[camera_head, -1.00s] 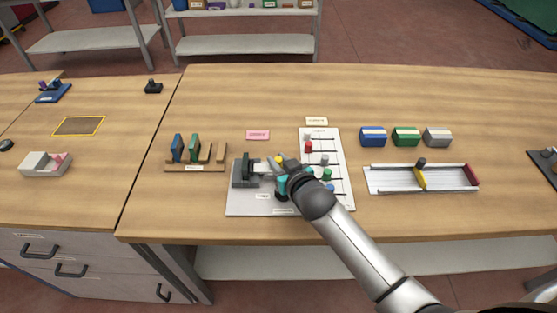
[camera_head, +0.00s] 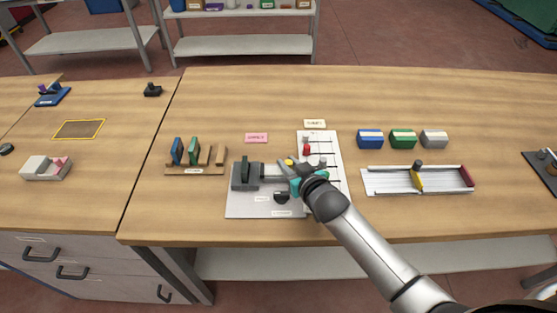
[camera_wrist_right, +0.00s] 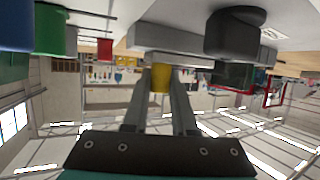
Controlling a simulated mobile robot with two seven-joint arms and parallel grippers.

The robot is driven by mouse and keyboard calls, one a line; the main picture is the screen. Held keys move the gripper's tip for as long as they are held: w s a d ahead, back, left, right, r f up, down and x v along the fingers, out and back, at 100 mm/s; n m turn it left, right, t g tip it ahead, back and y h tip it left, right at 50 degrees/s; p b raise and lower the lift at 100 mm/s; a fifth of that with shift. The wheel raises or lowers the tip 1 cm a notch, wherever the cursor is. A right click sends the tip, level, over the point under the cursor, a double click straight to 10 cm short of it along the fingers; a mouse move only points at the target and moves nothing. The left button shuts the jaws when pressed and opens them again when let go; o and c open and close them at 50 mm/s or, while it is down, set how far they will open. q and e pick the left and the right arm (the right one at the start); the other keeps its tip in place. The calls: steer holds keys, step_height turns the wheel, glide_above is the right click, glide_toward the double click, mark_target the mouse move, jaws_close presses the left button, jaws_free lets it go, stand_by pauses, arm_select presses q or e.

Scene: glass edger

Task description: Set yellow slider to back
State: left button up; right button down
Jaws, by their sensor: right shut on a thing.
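A small yellow knob (camera_head: 289,162) shows at the tips of my right gripper (camera_head: 286,168), above the grey plate (camera_head: 245,208) by the white slider board. In the right wrist view the yellow knob (camera_wrist_right: 160,78) sits between the two fingertips (camera_wrist_right: 160,84), and the gripper is shut on it. A grey bar runs beside the knob. The knob's base is hidden by the gripper. A second yellow piece (camera_head: 417,181), a carriage with a dark knob, sits across the white rail tray (camera_head: 390,182) to the right. My left gripper is out of view.
The white board (camera_head: 328,142) carries a red knob (camera_head: 306,149) and others. A dark grey block (camera_head: 245,175) and a black knob (camera_head: 281,197) stand on the grey plate. Blue, green and grey blocks (camera_head: 403,139) stand behind the tray. Table front right is clear.

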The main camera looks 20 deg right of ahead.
steer(key=shift+s+d, duration=0.1)
steer(key=shift+d, duration=0.35)
steer(key=shift+f, duration=0.1)
steer(key=c, duration=0.7)
jaws_free()
steer(key=shift+s, duration=0.15)
steer(key=shift+s+r, duration=0.25)
steer(key=shift+s, duration=0.05)
steer(key=p+v, duration=0.3)
steer(key=v, duration=1.1)
steer(key=shift+s, duration=0.25)
